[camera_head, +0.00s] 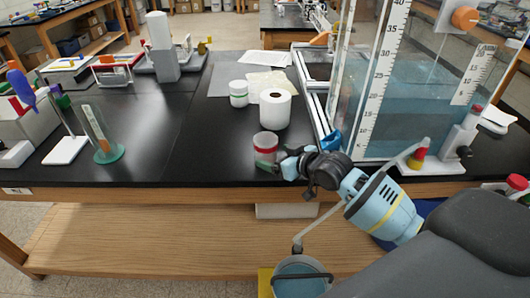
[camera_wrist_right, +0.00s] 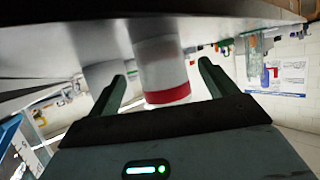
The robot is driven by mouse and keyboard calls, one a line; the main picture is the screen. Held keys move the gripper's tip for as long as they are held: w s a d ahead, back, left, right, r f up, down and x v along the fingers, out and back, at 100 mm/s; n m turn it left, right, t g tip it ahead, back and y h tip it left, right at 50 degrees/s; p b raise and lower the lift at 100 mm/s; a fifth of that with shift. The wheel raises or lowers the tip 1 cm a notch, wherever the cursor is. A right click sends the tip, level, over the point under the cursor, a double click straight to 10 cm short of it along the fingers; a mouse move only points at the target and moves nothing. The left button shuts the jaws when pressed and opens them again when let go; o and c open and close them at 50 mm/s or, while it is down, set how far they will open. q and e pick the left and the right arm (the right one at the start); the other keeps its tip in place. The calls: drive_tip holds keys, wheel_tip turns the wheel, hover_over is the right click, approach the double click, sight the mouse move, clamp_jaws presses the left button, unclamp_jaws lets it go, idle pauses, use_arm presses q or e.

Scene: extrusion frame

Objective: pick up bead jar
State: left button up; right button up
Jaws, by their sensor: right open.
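A small whitish jar with a red band (camera_head: 266,141) stands upright on the black bench near its front edge. My right gripper (camera_head: 268,159) is at this jar, open, coming in from the front right. In the right wrist view the jar (camera_wrist_right: 160,62) lies between the two spread dark green fingers of the gripper (camera_wrist_right: 163,74), with a gap showing on each side. A second white jar with a green band (camera_head: 239,94) stands farther back. The frames do not clearly show which jar holds beads. My left gripper is not in view.
A white roll (camera_head: 275,109) stands just behind the red-banded jar. A water tank (camera_head: 400,95) with its frame stands close on the right. A stand with a clear cylinder (camera_head: 98,135) is at the left. The bench (camera_head: 190,140) between is clear.

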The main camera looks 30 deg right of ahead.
drive_tip(key=shift+w+a, duration=0.15)
drive_tip(key=shift+w, duration=0.25)
drive_tip(key=x, duration=0.4)
drive_tip(key=shift+w+a+r, duration=0.1)
drive_tip(key=shift+w+r, duration=0.05)
drive_tip(key=shift+w, duration=0.1)
drive_tip(key=shift+c, duration=0.3)
drive_tip(key=c, duration=1)
drive_tip(key=shift+c, duration=0.2)
drive_tip(key=shift+r, duration=0.1)
wheel_tip(320, 180, up, 10)
drive_tip(key=shift+p, duration=0.3)
